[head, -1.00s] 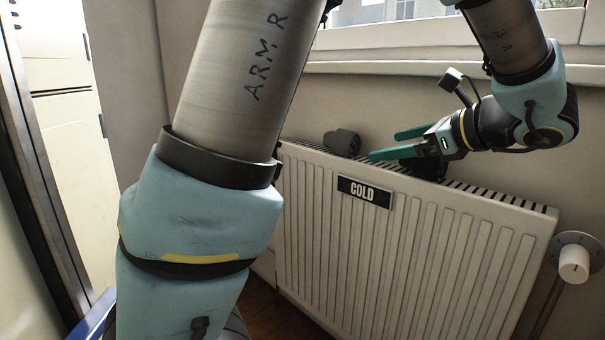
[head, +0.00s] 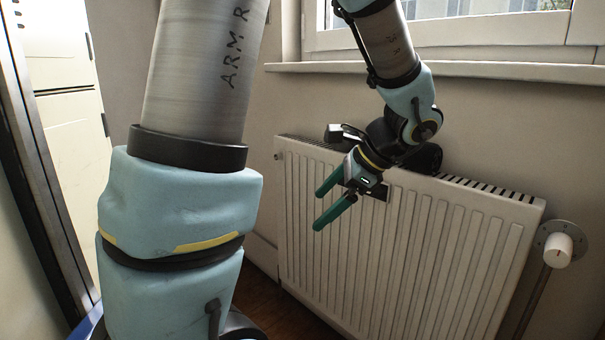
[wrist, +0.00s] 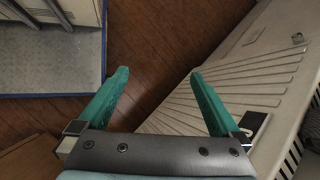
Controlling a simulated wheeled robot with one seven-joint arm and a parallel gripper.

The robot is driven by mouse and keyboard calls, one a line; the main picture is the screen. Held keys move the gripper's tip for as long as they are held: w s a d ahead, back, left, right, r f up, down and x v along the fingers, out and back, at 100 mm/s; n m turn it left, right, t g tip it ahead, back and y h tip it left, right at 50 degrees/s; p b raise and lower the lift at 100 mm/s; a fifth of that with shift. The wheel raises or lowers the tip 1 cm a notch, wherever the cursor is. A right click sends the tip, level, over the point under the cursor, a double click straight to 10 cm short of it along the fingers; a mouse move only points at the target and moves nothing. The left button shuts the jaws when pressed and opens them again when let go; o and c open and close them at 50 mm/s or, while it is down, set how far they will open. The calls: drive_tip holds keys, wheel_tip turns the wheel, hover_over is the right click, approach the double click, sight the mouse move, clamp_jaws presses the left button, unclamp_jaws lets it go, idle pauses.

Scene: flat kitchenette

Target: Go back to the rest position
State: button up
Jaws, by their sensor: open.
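My gripper (head: 318,208) has green fingers spread apart with nothing between them. In the head view it is in front of the white radiator (head: 470,250), pointing down and to the left. It partly covers the dark label on the radiator's face. In the wrist view my open fingers (wrist: 157,75) point toward the wooden floor (wrist: 165,35), with the radiator on the right side.
A window sill (head: 480,70) runs above the radiator. A white valve knob (head: 558,250) is on the wall at the right. Dark objects sit on the radiator top behind my wrist, partly hidden. A blue-edged grey platform (wrist: 50,60) lies at the left.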

drive_tip(key=s+a+f+n+g+h, duration=0.25)
drive_tip(key=a+f+n+h, duration=0.7)
drive_tip(key=n, duration=0.75)
wheel_tip(320, 180, up, 32)
drive_tip(key=a+y+p, duration=0.1)
drive_tip(key=y+p, duration=0.1)
drive_tip(key=p, duration=2.8)
drive_tip(key=shift+s+a+t+p, duration=0.3)
drive_tip(key=shift+s+t+p, duration=0.05)
drive_tip(key=shift+s, duration=0.05)
drive_tip(key=shift+f+y, duration=0.15)
drive_tip(key=shift+y, duration=0.1)
